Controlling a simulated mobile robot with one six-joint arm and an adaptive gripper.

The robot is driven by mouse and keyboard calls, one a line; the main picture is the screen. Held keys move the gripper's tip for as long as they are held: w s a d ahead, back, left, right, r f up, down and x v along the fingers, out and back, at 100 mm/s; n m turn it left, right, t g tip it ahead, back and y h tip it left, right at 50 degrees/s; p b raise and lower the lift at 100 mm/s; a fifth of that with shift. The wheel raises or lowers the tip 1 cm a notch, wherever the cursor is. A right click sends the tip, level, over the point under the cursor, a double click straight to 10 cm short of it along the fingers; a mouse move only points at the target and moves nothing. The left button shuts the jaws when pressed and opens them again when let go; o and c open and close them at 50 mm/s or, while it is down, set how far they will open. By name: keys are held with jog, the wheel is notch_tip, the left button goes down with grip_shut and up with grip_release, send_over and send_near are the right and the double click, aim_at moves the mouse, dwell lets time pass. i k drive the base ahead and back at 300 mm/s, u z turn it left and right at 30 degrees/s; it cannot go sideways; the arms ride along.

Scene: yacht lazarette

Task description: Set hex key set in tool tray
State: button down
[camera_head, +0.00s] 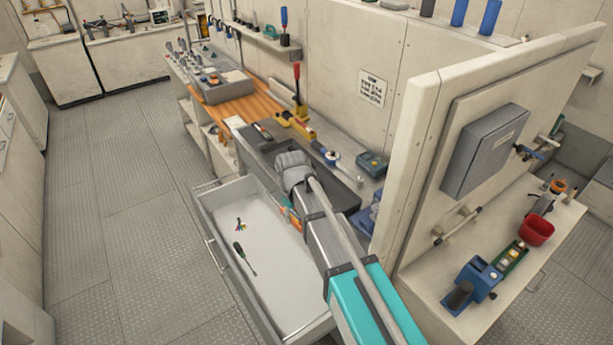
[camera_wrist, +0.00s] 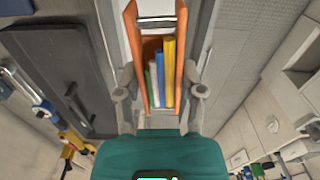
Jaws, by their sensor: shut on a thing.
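The hex key set (camera_wrist: 167,75) appears as an orange open-framed holder with blue, yellow, green and white keys inside. My gripper (camera_wrist: 161,92) is shut on it, one finger on each side in the wrist view. In the head view a bit of the orange holder (camera_head: 291,216) shows beside my arm, over the drawer's right side; my arm hides most of the gripper there. The dark grey tool tray (camera_head: 342,192) lies on the bench, to the right of the held set. In the wrist view the tray (camera_wrist: 62,60) is at left, apart from the set.
An open white drawer (camera_head: 285,275) below holds a screwdriver (camera_head: 244,257) and small coloured pieces (camera_head: 240,224). A yellow tool with a red handle (camera_head: 297,120) and a blue-banded tool (camera_head: 328,153) lie at the tray's far part. A partition wall (camera_head: 415,150) stands close at right.

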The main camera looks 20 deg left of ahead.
aim_at(336, 193)
jog(key=k, duration=0.65)
jog(key=u, duration=0.3)
jog(key=i, duration=0.55)
jog(key=u, duration=0.55)
jog(key=i, duration=0.65)
jog(key=z, duration=0.3)
